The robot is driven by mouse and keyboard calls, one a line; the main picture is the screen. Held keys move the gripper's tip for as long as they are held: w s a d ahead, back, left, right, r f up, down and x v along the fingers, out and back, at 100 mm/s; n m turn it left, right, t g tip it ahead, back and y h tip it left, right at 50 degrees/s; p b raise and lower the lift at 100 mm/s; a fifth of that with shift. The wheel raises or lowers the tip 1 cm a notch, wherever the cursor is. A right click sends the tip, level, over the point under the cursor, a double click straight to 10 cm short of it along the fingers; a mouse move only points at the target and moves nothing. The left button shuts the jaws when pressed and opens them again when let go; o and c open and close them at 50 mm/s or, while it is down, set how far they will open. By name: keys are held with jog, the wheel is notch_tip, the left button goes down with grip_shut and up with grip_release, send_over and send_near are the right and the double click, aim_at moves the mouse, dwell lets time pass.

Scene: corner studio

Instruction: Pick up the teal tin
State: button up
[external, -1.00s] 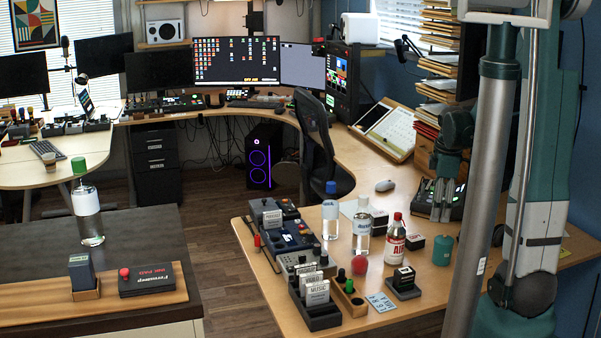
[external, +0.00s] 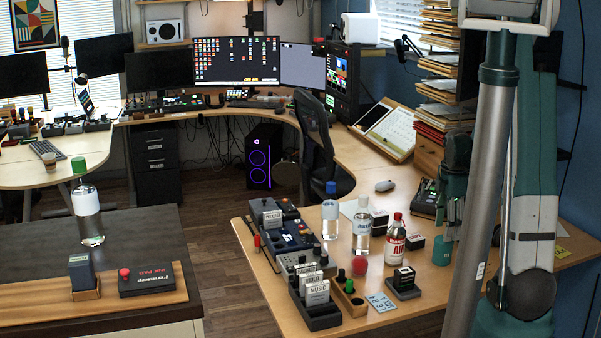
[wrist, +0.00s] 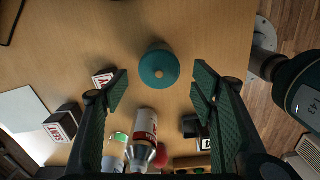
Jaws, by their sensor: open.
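Nothing is held.
A red-and-white bottle (external: 395,240), with its label showing in the wrist view (wrist: 144,126), stands near the tin. A small black box (external: 415,243) and a black stamp block (external: 404,282) are close by. A red ball (external: 361,264) lies further left.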

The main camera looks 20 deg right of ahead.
aim_at(443, 246)
jog(key=shift+f, duration=0.1)
jog(key=shift+f, duration=1.2)
jog(key=shift+f+b, duration=0.15)
jog(key=shift+b, duration=0.15)
jog(key=shift+d+f+b, duration=0.1)
jog(key=shift+f+b, duration=0.55)
jog(key=shift+f, duration=1.8)
jog(key=c, duration=0.9)
